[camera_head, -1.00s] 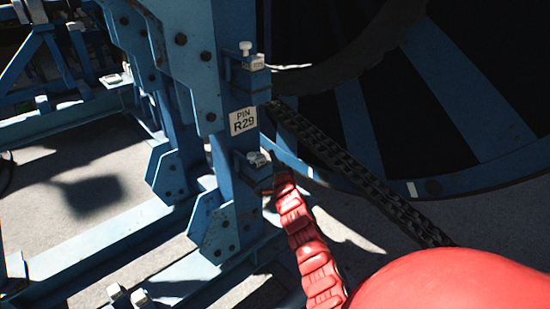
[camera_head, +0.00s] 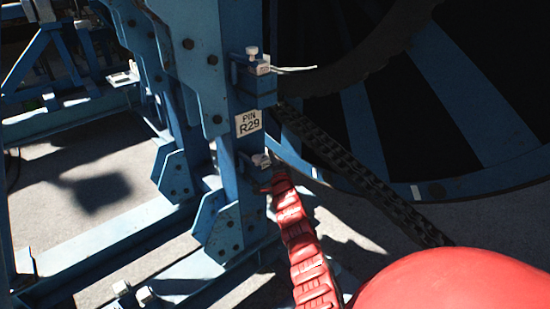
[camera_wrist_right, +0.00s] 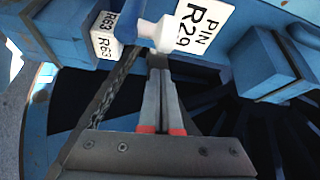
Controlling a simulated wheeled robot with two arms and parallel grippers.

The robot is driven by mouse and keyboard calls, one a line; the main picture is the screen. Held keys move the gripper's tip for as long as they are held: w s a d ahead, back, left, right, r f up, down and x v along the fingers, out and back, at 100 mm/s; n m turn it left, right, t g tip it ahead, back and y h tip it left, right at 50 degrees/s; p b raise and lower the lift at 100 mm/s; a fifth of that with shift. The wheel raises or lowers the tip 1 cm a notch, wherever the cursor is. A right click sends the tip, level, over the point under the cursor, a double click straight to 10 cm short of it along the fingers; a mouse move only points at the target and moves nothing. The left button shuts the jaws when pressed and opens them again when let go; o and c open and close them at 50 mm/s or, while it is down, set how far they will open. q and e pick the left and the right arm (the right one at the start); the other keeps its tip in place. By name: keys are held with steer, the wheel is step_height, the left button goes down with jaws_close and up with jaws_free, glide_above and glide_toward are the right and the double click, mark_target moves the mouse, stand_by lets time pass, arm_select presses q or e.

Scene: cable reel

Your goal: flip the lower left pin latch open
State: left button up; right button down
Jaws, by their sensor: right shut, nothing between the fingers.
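The lower pin latch (camera_head: 261,160) is a small pale piece on the blue post, below the PIN R29 sign. In the right wrist view its white rounded knob (camera_wrist_right: 164,34) stands just past my fingertips. My right gripper (camera_wrist_right: 158,70) is shut and empty. Its tips are close to the knob; I cannot tell if they touch it. In the head view the red right arm reaches up to the lower latch, and the gripper there is small and mostly hidden. My left gripper is not in view.
An upper latch (camera_head: 257,66) with a white knob sits above the PIN R29 sign (camera_head: 248,123). A dark chain (camera_head: 360,180) runs diagonally beside the large blue and black reel (camera_head: 460,100). Blue frame beams (camera_head: 110,238) lie on the floor at left.

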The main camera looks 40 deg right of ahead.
steer(key=shift+a+f, duration=0.15)
steer(key=shift+a, duration=1.05)
